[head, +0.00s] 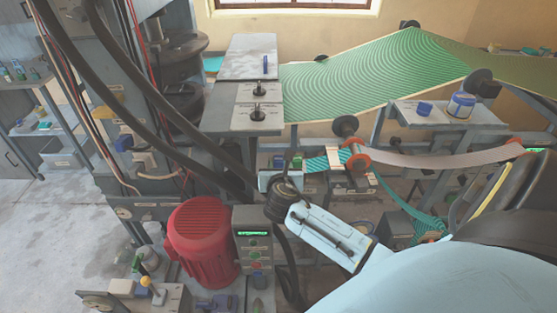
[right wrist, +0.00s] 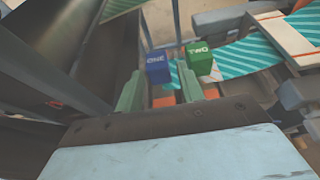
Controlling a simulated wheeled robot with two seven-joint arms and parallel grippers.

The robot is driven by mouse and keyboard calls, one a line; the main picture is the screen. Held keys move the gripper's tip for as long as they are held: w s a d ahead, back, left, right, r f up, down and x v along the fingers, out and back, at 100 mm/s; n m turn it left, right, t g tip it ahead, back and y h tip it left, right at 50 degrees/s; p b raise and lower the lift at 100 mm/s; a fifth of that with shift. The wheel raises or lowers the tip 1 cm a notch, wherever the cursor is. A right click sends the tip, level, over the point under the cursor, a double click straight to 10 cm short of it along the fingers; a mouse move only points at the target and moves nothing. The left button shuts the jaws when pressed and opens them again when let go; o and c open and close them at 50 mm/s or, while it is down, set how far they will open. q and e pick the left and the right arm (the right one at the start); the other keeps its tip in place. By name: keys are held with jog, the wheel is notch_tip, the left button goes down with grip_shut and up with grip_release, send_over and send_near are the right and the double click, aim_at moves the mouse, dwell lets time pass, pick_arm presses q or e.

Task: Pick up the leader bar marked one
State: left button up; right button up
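In the right wrist view a blue block lettered ONE (right wrist: 157,67) stands just beyond my right gripper (right wrist: 161,72), between the lines of its two fingers. The fingers are pale green and spread apart, with a gap between them. I cannot tell how deep the blue block sits between the tips. A green block lettered TWO (right wrist: 199,60) is right beside it, near the right fingertip. In the head view my right gripper (head: 284,177) is small and partly hidden behind its dark wrist; the lettering is not readable there. My left gripper is not in view.
A teal striped strip (right wrist: 245,55) runs beside the blocks. In the head view a roller (head: 358,160) with orange ends is close to the right. A red motor (head: 203,243) and a control box (head: 253,240) stand at the lower left, near my arm.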

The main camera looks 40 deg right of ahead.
aim_at(279, 164)
jog(key=b+x, duration=0.1)
jog(key=x, duration=0.4)
jog(key=shift+a+f, duration=0.15)
jog(key=shift+c, duration=0.2)
jog(key=c, duration=0.8)
